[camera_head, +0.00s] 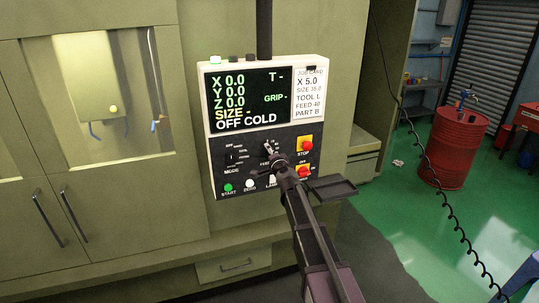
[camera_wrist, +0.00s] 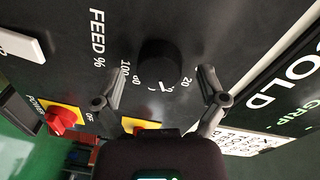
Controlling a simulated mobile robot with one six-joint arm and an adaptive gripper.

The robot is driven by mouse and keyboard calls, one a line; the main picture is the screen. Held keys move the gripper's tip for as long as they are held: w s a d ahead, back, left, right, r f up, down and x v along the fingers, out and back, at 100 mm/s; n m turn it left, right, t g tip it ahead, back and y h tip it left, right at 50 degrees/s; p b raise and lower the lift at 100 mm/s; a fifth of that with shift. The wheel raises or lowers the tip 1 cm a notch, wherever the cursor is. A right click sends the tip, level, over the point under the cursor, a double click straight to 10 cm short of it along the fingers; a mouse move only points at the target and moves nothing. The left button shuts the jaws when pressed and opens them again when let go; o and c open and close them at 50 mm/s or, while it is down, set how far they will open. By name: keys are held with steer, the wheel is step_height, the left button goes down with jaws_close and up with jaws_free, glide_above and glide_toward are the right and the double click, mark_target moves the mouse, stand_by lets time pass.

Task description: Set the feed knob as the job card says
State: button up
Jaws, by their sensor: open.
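The black round feed knob (camera_wrist: 160,64) sits on the dark control panel beside the "FEED %" label in the wrist view. A small white mark shows at its lower edge, between the 20 and the higher numbers; the exact setting is unclear. My gripper (camera_wrist: 160,84) is open, one finger on each side of the knob, with visible gaps. In the head view my gripper (camera_head: 272,160) is in front of the panel and hides much of the knob. The job card (camera_head: 308,92) reads X 5.0, SIZE 15.0, TOOL L, FEED 40, PART B.
The mode knob (camera_head: 232,157) is left of my gripper. A red stop button (camera_head: 305,144) and a red power switch (camera_wrist: 62,118) are close by. A dark tray (camera_head: 332,188) juts out lower right.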

steer(key=shift+n, duration=0.4)
steer(key=s+d+n+b, duration=0.1)
steer(key=s+d+n, duration=0.2)
steer(key=s+n, duration=0.95)
steer(key=s+f+n+g+y+b, duration=0.1)
steer(key=s+f+g+b, duration=0.2)
steer(key=f, duration=0.4)
steer(key=s+a+f+g+b, duration=0.1)
steer(key=s+f+g+b, duration=0.2)
steer(key=f, duration=0.4)
steer(key=s+f+n+g+y+b, duration=0.1)
steer(key=s+f+g+b, duration=0.2)
steer(key=s+f+b, duration=0.2)
steer(key=shift+s+a+f+n+y, duration=0.3)
steer(key=shift+s+f, duration=0.35)
steer(key=shift+f, duration=0.85)
stand_by(0.7)
steer(key=shift+d, duration=0.1)
stand_by(0.3)
